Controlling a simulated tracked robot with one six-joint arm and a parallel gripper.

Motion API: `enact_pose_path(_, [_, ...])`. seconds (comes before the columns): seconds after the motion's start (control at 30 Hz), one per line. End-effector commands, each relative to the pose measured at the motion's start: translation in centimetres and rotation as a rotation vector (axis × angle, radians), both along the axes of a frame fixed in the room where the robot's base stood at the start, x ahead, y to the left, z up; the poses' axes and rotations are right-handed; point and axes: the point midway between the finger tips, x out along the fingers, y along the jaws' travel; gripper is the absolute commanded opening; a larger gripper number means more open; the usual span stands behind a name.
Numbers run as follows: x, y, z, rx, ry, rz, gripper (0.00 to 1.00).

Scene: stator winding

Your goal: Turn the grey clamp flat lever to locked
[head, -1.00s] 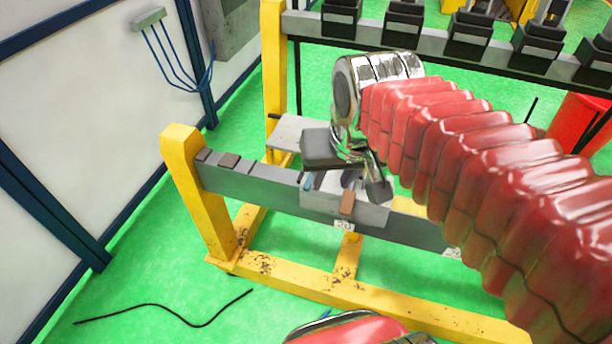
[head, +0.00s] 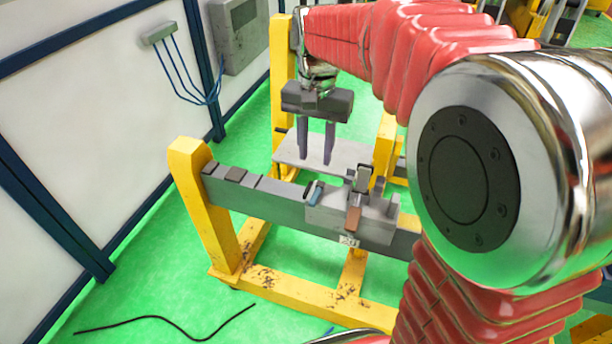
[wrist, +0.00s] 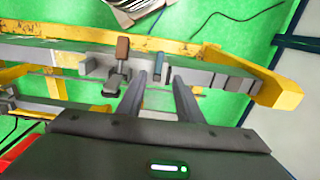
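A grey clamp block (head: 375,228) sits on the long grey beam. On it are a brown flat lever (head: 353,217), an upright grey piece (head: 363,178) and a small blue lever (head: 314,192). I cannot tell which is the grey clamp's lever. The brown lever (wrist: 123,47) and blue lever (wrist: 161,68) also show in the wrist view. My gripper (head: 315,160) points down with its two fingers apart and nothing between them, behind and above the block in the head view. In the wrist view, the blue lever appears just beyond the gap between the fingertips (wrist: 158,80).
The beam (head: 265,203) stands on a yellow frame (head: 205,210). A pale grey plate (head: 290,152) lies behind my fingers. A grey wall box (head: 240,35) and a black cable (head: 170,322) are at the left. My red arm covers the right side.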

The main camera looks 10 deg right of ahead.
Motion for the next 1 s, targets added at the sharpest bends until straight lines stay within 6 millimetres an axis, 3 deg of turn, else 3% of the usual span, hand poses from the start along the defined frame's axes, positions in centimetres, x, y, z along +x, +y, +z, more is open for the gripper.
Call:
enact_pose_path(0.57, [0.2,0.1,-0.9,0.001,0.008,-0.005,0.33])
enact_pose_path(1.0, [0.2,0.1,-6.9,0.0,0.009,-0.004,0.33])
